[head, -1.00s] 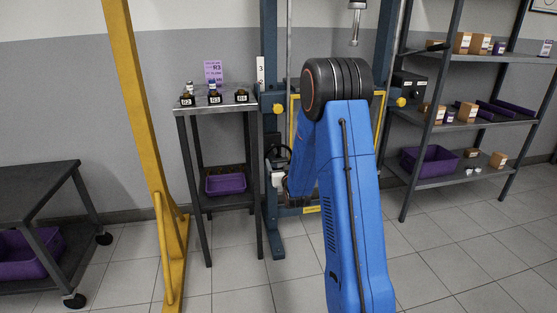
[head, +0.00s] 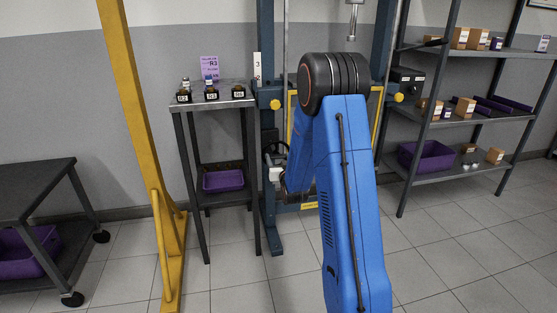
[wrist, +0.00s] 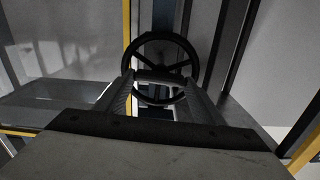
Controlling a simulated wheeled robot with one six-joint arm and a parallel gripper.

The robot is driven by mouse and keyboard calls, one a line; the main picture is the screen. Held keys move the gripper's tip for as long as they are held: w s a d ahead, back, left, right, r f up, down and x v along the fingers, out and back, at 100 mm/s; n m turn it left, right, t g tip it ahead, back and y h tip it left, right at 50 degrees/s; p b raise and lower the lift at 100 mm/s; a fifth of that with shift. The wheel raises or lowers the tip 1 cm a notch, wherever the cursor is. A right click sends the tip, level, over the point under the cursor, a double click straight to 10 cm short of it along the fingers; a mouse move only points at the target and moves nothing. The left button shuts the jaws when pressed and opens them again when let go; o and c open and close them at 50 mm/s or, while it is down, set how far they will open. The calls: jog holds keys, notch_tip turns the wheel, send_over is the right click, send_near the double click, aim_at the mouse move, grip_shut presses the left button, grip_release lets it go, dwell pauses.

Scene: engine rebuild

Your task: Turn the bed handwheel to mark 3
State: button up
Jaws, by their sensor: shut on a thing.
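The dark spoked handwheel (wrist: 176,43) stands straight ahead in the wrist view. My gripper (wrist: 160,84) reaches to its lower rim, one finger at each side, and is shut on the wheel; the exact contact is hard to see. A white scale plate (head: 257,65) on that post reads 3, with a small red mark under the digit. My gripper's fingers cannot be made out in the head view.
A small grey stand (head: 212,104) with labelled bottles and a purple bin is left of the press. A yellow post (head: 140,130) stands nearer. Shelves (head: 465,120) are at right, a dark cart (head: 35,185) at left. Open tiled floor lies between.

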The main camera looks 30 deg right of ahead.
jog(key=m, duration=0.3)
jog(key=shift+m, duration=0.4)
jog(key=m, duration=0.3)
jog(key=shift+s+d+m, duration=0.1)
jog(key=shift+m, duration=0.3)
jog(key=m, duration=0.4)
jog(key=shift+f, duration=0.15)
jog(key=m, duration=1.7)
jog(key=shift+f, duration=0.4)
jog(key=shift+m, duration=0.3)
jog(key=o, duration=1.1)
jog(key=shift+c, duration=0.2)
